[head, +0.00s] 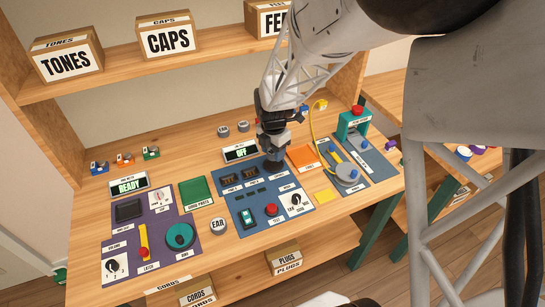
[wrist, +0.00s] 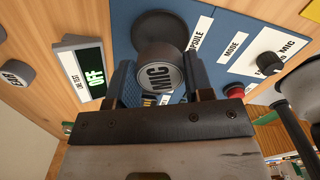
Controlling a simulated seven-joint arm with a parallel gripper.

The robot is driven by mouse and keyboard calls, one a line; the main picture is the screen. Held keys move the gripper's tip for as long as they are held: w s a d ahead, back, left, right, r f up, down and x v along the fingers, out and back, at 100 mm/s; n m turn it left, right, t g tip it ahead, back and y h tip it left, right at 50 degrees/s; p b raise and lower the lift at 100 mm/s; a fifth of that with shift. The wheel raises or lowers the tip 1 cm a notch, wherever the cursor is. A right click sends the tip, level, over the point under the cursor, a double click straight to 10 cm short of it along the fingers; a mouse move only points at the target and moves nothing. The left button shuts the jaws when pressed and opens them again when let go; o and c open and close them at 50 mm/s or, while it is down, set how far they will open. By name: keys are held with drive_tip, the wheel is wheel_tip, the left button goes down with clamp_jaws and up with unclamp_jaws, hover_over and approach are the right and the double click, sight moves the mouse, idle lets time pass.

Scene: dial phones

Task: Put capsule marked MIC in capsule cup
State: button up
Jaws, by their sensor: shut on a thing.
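My gripper (head: 272,140) is over the back right of the middle blue panel. In the wrist view its fingers (wrist: 160,95) are shut on a grey round capsule marked MIC (wrist: 160,74), its lettering facing the camera. The dark round capsule cup (wrist: 160,29) lies just beyond the capsule and is partly covered by it. The cup also shows in the head view (head: 274,166), right below the gripper. I cannot tell whether the capsule touches the cup.
An OFF display (head: 241,152) stands behind the panel. Two loose grey capsules (head: 223,130) lie near it; one marked EAR (wrist: 16,74) shows in the wrist view. Another EAR piece (head: 218,225) is between the panels. A yellow cord (head: 313,120) and teal press (head: 355,122) are at right.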

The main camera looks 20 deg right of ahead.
sight(273, 165)
drive_tip(key=shift+f, duration=1.75)
drive_tip(key=shift+f, duration=0.45)
